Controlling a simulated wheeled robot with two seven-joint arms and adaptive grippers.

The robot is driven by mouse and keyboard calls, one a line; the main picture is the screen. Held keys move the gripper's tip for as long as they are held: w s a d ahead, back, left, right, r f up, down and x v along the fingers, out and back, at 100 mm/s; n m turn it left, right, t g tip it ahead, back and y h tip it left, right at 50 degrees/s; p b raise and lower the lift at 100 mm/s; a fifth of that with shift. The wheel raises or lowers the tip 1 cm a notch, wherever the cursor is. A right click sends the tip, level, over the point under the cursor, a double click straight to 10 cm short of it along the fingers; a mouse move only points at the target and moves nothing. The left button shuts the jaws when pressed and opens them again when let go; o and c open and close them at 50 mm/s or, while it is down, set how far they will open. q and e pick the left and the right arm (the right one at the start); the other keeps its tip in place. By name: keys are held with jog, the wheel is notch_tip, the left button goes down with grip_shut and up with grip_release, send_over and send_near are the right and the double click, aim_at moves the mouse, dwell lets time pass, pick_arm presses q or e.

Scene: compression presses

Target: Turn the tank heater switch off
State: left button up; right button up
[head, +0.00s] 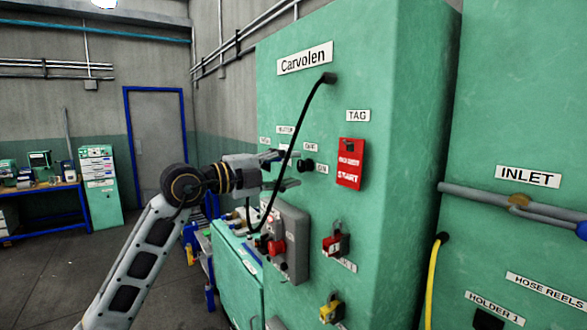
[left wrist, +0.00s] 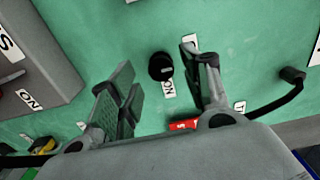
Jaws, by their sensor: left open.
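A black round switch knob (head: 308,165) sits on the green cabinet front. A small ON label lies beside it, and another small label, seemingly OFF, is above it. The left wrist view shows the knob (left wrist: 161,66) with a pale mark on its face, close to the ON label (left wrist: 168,88). In the left wrist view the knob appears between the two fingers, apart from both. My right gripper is not in view.
A black cable (head: 292,142) arcs down the cabinet (head: 400,110) close to my left gripper. Below are a grey box (head: 292,222) with a red knob (head: 276,247) and a red padlocked switch (head: 336,243). A red tag (head: 350,164) hangs to the right.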

pick_arm(q)
jog(key=v, duration=0.9)
jog(key=shift+m, duration=0.3)
